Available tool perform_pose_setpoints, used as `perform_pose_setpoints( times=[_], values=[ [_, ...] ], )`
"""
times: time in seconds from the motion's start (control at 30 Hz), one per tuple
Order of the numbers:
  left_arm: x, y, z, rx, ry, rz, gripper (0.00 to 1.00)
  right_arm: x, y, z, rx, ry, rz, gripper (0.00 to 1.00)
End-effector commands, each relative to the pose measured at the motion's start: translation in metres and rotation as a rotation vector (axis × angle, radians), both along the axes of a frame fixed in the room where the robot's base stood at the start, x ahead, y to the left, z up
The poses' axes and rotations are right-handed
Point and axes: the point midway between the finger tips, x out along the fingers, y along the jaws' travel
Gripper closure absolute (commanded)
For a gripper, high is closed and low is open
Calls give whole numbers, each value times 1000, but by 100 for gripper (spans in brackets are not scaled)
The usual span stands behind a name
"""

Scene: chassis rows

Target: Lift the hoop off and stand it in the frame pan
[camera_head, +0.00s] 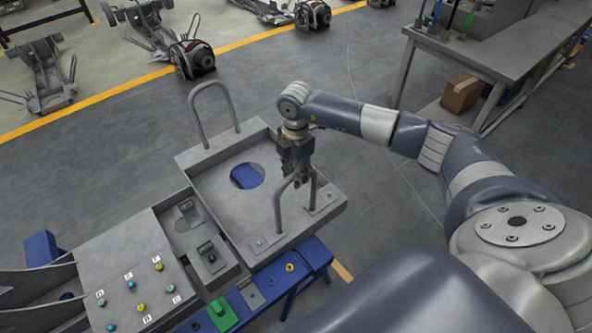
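A grey square pan (235,208) with a round hole in its floor sits in the middle of the view. One bent-rod hoop (279,212) stands upright at its near right edge, its feet by two bolted corner plates. A second, taller hoop (213,84) stands upright at the far left edge. My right gripper (303,180) comes down from above onto the top of the near hoop. Its fingers hide the top of that hoop, and I cannot tell whether they are closed on it. My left gripper is not in view.
A panel with coloured buttons (138,290) and a green block (222,314) lie at the lower left. A blue stand (312,258) shows beneath the pan. A grey workbench (500,50) and cardboard box (461,93) are at the upper right. Open floor surrounds the far side.

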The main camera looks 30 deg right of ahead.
Motion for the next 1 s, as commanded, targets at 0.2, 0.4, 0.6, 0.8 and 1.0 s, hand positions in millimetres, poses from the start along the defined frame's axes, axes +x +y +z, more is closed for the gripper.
perform_pose_setpoints(
  times=[0.2, 0.4, 0.6, 0.8, 1.0],
  values=[
    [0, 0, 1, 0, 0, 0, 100, 0, 0, 0, 0, 0, 0, 77],
    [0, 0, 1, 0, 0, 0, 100, 0, 0, 0, 0, 0, 0, 100],
    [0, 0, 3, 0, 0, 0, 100, 1, 0, 4, 1, -3, -1, 100],
    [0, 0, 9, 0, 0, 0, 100, 1, 0, 13, 1, -4, -1, 100],
    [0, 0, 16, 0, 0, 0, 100, 1, 0, 23, 1, -4, -1, 100]
  ],
)
